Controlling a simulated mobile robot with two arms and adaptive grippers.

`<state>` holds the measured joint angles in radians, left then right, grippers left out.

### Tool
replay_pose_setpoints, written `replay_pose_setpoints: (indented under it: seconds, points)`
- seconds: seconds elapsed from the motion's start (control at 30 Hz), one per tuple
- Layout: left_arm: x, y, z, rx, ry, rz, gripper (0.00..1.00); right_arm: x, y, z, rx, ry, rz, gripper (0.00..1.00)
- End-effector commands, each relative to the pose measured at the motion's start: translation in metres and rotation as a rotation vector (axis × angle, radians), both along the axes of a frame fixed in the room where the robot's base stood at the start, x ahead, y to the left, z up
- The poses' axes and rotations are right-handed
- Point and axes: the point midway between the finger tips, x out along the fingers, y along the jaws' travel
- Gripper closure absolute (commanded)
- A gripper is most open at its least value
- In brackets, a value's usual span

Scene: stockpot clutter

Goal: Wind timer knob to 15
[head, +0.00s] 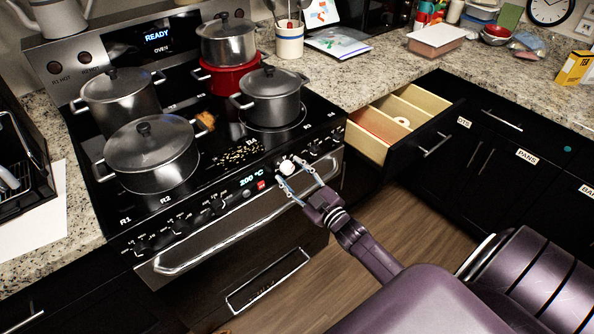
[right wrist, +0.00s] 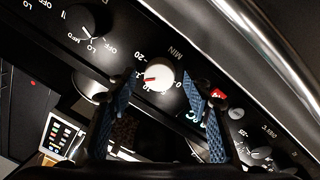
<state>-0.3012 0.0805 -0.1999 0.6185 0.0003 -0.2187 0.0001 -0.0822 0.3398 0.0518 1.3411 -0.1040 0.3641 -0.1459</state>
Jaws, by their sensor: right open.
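The white timer knob (head: 287,166) is on the stove's front panel, right of the lit 200 °C display. In the right wrist view the knob (right wrist: 160,75) has a red pointer mark on its left side. The dial around it reads "-20", "10", "0" and "MIN"; the marking the pointer faces is partly hidden by a finger. My right gripper (head: 292,174) is open at the knob. In the wrist view its blue fingers (right wrist: 158,87) stand on either side of the knob, with visible gaps. My left gripper is not in view.
Black stove knobs (right wrist: 88,22) flank the timer. The oven handle (head: 215,240) runs below the panel. Several pots, including a grey one (head: 270,92), stand on the cooktop. An open drawer (head: 400,120) juts out to the right of the stove.

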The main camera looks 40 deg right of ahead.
Motion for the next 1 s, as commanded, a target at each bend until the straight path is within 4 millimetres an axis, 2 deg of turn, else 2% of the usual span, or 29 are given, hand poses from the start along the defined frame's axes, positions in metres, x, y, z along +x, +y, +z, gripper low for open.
replay_pose_setpoints:
  seconds: [0.17, 0.6, 0.8, 1.0]
  points:
    - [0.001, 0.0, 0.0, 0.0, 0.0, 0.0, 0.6, -0.017, 0.0, -0.002, 0.0, 0.002, 0.0, 0.54]
    - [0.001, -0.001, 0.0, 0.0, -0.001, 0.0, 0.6, -0.096, -0.003, -0.006, 0.001, 0.004, -0.001, 0.54]
    - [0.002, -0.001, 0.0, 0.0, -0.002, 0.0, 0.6, -0.116, -0.004, -0.007, 0.0, 0.002, 0.0, 0.54]
    - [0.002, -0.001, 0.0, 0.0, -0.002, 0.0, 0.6, -0.12, -0.004, -0.006, 0.0, 0.001, -0.001, 0.54]
